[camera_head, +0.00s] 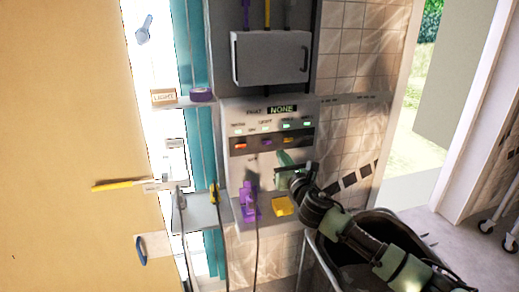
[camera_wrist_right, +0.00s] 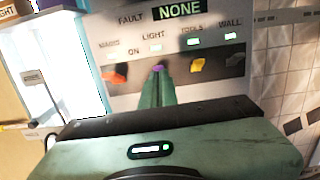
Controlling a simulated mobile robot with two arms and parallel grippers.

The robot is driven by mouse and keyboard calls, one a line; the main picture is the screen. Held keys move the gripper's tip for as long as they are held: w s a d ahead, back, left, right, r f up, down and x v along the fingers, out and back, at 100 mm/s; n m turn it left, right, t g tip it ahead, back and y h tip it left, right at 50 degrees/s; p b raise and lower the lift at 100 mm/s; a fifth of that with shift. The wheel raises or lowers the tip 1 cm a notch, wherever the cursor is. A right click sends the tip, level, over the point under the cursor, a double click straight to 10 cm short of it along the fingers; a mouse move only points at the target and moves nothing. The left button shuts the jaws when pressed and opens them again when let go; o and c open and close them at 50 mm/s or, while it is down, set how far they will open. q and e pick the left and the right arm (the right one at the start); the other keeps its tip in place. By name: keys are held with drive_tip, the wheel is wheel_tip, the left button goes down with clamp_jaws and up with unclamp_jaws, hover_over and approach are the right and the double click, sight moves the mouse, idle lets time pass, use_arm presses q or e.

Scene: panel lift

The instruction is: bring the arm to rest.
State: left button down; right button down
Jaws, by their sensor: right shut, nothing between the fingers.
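My right arm comes in from the lower right in the head view. Its gripper (camera_head: 286,160) is in front of the control panel (camera_head: 235,178), just below the row of switches. In the wrist view the gripper's green fingers (camera_wrist_right: 157,88) are shut together with nothing between them, their tips just below or at a purple switch (camera_wrist_right: 158,69). I cannot tell whether they touch it. An orange switch (camera_wrist_right: 114,74) is to the left and a yellow one (camera_wrist_right: 197,65) to the right. The fault display (camera_wrist_right: 180,10) reads NONE. My left gripper is not in view.
A grey cabinet (camera_head: 270,57) is above the panel. A purple part (camera_head: 249,200) and a yellow block (camera_head: 283,206) are below the switches. A dark bin (camera_head: 318,246) stands under my right arm. A tan board (camera_head: 70,120) fills the left. Open floor shows at the right.

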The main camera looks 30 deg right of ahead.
drive_tip(key=shift+s+a, duration=0.1)
drive_tip(key=s+a+f+m+g, duration=0.4)
drive_tip(key=s+a+f+m, duration=0.2)
drive_tip(key=s+f+m, duration=0.3)
drive_tip(key=s+a+f+m+g, duration=0.3)
drive_tip(key=s+a+f+m, duration=0.35)
drive_tip(key=f, duration=0.45)
drive_tip(key=s+a+f+m+g+y, duration=0.25)
drive_tip(key=s+a+m+g, duration=0.2)
drive_tip(key=s+m, duration=0.6)
drive_tip(key=s+a+f+m+g+y, duration=0.2)
drive_tip(key=s+a+f+m+g, duration=0.25)
drive_tip(key=s, duration=1.15)
wheel_tip(320, 180, down, 25)
drive_tip(key=a, duration=0.1)
drive_tip(key=s+d+f+g+b, duration=0.1)
drive_tip(key=s+d+f, duration=0.1)
drive_tip(key=s+f, duration=1.5)
drive_tip(key=shift+s+d+f+b, duration=0.3)
drive_tip(key=shift+d+f+b, duration=0.1)
drive_tip(key=shift+f, duration=0.35)
